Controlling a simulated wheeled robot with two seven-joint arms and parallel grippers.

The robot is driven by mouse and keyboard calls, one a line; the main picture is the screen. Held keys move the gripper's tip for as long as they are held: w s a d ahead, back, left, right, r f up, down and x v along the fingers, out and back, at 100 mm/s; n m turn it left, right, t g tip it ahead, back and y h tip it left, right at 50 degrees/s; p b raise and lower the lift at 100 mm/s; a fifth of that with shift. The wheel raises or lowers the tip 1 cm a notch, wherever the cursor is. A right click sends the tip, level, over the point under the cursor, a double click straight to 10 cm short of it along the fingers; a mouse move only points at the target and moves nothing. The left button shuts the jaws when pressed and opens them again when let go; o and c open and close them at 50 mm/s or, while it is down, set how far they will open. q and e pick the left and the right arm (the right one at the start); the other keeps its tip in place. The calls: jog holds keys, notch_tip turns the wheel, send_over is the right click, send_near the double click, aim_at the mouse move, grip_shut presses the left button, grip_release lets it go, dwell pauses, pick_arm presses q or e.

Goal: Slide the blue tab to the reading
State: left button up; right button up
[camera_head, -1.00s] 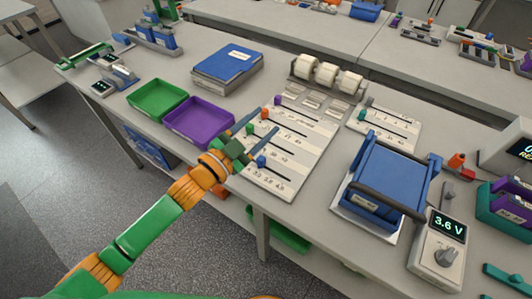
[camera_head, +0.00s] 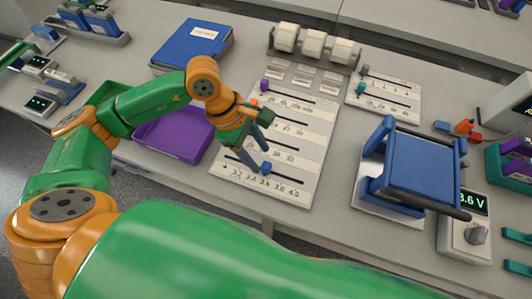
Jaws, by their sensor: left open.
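The blue tab (camera_head: 266,168) sits in the lowest slot of the white slider board (camera_head: 318,150), near the middle of the slot. It stands about over the 3.6 mark of the printed scale, which runs from 3.2 to 4.0. The meter (camera_head: 466,240) at the right reads 3.6 V. My left gripper (camera_head: 259,153) is open, its fingers pointing down at the board just left of and behind the blue tab. I cannot tell whether a finger touches the tab. My right gripper is not in view.
Purple (camera_head: 264,86) and orange (camera_head: 255,102) tabs sit in the upper slots. A blue-framed device (camera_head: 420,165) stands right of the board. A purple tray (camera_head: 170,135) and a blue binder (camera_head: 192,45) lie to the left. Label rolls (camera_head: 313,43) stand behind.

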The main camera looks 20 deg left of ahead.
aim_at(266, 165)
pick_arm(q)
jog(key=shift+s+d+f+p, duration=0.1)
jog(key=shift+d+f+p, duration=0.05)
jog(key=shift+d+f, duration=0.4)
jog(key=shift+s+d+f+p, duration=0.15)
jog(key=shift+d+f, duration=0.15)
jog(key=shift+f, duration=0.35)
jog(key=shift+w+f, duration=0.1)
jog(key=shift+f, duration=0.3)
jog(key=shift+w+a+f, duration=0.15)
jog(key=shift+f, duration=0.05)
jog(key=shift+r, duration=0.1)
grip_shut()
